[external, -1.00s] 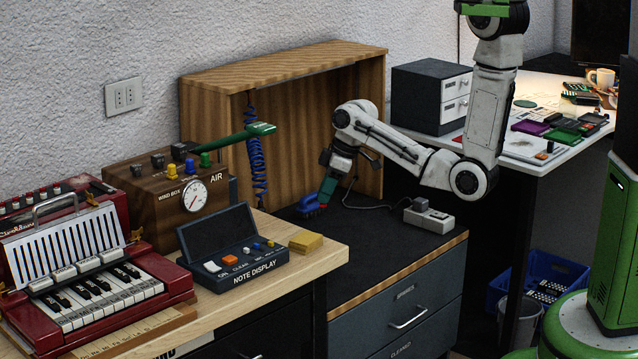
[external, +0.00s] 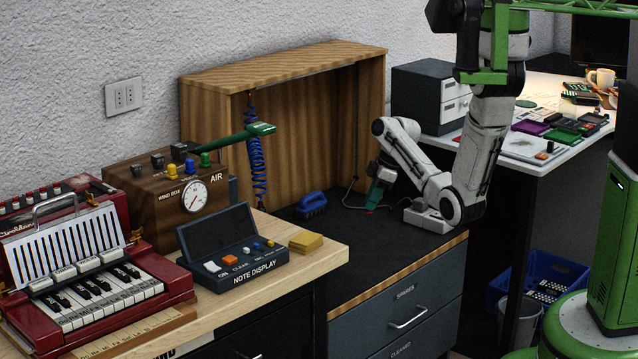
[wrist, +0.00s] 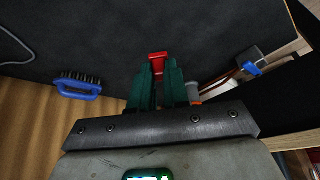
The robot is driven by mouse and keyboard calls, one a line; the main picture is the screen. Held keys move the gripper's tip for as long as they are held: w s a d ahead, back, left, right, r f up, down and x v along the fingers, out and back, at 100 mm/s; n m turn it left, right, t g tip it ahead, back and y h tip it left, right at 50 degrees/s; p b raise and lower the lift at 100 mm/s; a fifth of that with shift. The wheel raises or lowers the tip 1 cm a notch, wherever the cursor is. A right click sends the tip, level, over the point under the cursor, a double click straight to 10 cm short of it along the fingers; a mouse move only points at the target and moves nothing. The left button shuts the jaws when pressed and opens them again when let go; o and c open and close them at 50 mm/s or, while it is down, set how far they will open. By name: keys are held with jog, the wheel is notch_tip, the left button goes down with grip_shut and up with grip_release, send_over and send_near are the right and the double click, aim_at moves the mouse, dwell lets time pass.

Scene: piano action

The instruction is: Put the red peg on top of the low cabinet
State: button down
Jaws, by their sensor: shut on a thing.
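The low cabinet (external: 350,255) has a black top, a wooden front edge and grey drawers. My gripper (external: 376,199) is above the back right of this top, pointing down. Its green fingers (wrist: 155,90) are shut on the red peg (wrist: 158,57), which sticks out past their tips. In the external view only a small red end of the peg (external: 369,211) shows under the fingers, at or just above the black top; I cannot tell if it touches. The rest of the peg is hidden between the fingers.
A blue brush (external: 312,203) lies on the black top to the left; it also shows in the wrist view (wrist: 80,88). A wooden hood (external: 280,62) stands behind. The front of the top is clear.

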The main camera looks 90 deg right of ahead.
jog(key=w+d+f+b, duration=0.1)
jog(key=w+d+f, duration=0.1)
jog(key=w+d+f+b, duration=0.1)
jog(key=w+f, duration=0.1)
jog(key=f, duration=0.1)
jog(key=w+d+f+b, duration=0.1)
jog(key=w+d+f, duration=0.1)
jog(key=w, duration=0.1)
jog(key=shift+d+f, duration=0.25)
jog(key=shift+d, duration=0.1)
jog(key=shift+w+d+f, duration=0.15)
jog(key=shift+w+f, duration=0.05)
jog(key=shift+f, duration=0.1)
jog(key=shift+f+b, duration=0.5)
jog(key=shift+f, duration=0.95)
jog(key=shift+f, duration=0.15)
jog(key=c, duration=1.1)
grip_release()
